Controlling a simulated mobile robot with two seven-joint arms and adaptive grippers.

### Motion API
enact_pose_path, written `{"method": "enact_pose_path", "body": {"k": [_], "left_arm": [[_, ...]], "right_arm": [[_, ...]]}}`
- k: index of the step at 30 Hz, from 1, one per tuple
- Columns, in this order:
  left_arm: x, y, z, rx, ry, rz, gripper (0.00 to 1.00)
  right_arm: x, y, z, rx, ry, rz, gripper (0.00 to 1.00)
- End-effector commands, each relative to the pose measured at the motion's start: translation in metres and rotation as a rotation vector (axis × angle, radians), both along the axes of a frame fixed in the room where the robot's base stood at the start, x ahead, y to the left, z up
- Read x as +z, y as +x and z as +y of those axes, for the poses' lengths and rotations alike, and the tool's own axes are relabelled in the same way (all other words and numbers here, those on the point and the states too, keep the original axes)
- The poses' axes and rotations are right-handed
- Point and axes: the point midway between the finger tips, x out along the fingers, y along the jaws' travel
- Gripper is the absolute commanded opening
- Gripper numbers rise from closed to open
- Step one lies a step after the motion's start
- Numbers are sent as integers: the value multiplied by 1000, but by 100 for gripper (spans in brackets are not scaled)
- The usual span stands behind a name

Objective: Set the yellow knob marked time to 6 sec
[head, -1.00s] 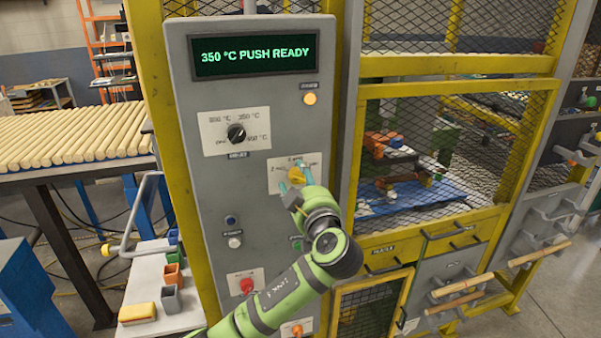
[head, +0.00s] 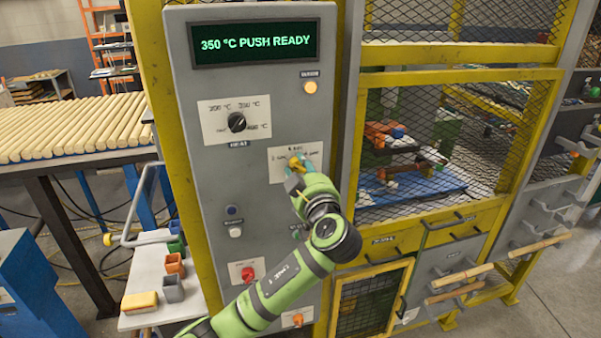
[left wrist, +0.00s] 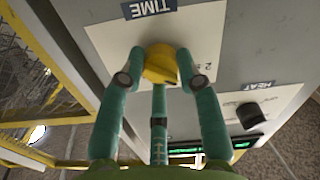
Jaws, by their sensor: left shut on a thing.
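The yellow time knob (left wrist: 160,64) sits on a white dial plate (left wrist: 112,42) under a blue TIME label (left wrist: 150,8) in the left wrist view, which shows the panel upside down. My left gripper (left wrist: 161,72) is shut on the knob, its teal fingers around it. In the head view the knob (head: 297,162) is partly hidden by my left gripper (head: 300,168). A "2" shows on the plate in the wrist view; the other marks are hidden or too small to read. My right gripper is not in view.
The grey control panel (head: 205,170) carries a black heat knob (head: 237,122), an amber lamp (head: 310,87), a red knob (head: 247,273) and a display (head: 255,43) reading "350 °C PUSH READY". A yellow mesh cage (head: 455,70) stands to the right, a small side shelf (head: 150,262) to the left.

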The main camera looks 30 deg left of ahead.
Motion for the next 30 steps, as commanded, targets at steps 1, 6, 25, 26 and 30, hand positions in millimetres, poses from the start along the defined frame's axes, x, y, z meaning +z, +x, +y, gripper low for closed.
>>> {"method": "enact_pose_path", "body": {"k": [1, 6, 25, 26, 30], "left_arm": [[0, 0, 1, 3, 15, 9, 2], [0, 0, 1, 3, 93, 99, 2], [8, 1, 0, 4, 483, 550, 2], [8, 1, 0, 4, 502, 571, 2], [9, 1, 0, 4, 589, 672, 2]], "right_arm": [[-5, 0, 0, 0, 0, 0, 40], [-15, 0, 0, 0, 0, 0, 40], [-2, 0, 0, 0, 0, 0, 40], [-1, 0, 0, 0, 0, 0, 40], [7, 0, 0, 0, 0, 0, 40]]}}
